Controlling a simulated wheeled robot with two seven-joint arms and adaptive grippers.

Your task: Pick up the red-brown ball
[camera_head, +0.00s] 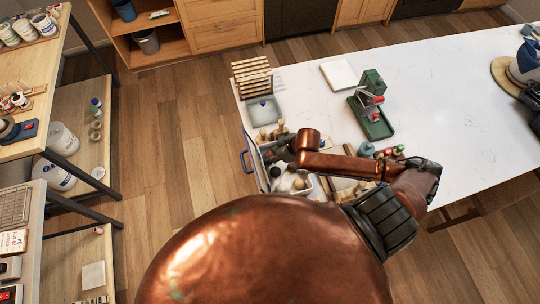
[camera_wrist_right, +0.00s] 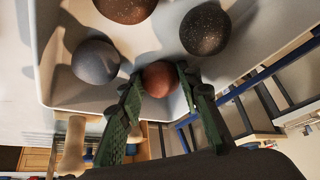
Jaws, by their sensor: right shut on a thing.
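My right gripper (camera_head: 284,150) reaches into a white bin (camera_head: 262,176) at the table's near left corner. In the right wrist view, the fingers of my right gripper (camera_wrist_right: 160,92) are closed around the red-brown ball (camera_wrist_right: 160,78), one finger on each side. The white bin (camera_wrist_right: 52,60) lies around and behind it. Whether the ball touches the bin cannot be told. In the head view the ball is not distinguishable. My left gripper is not in view.
In the bin are a grey ball (camera_wrist_right: 95,62), a dark speckled ball (camera_wrist_right: 205,28) and a larger brown speckled ball (camera_wrist_right: 125,8). Wooden-handled tools stand beside the bin. A green hand-cranked device (camera_head: 374,112) stands farther back. The right of the white table (camera_head: 450,100) is mostly clear.

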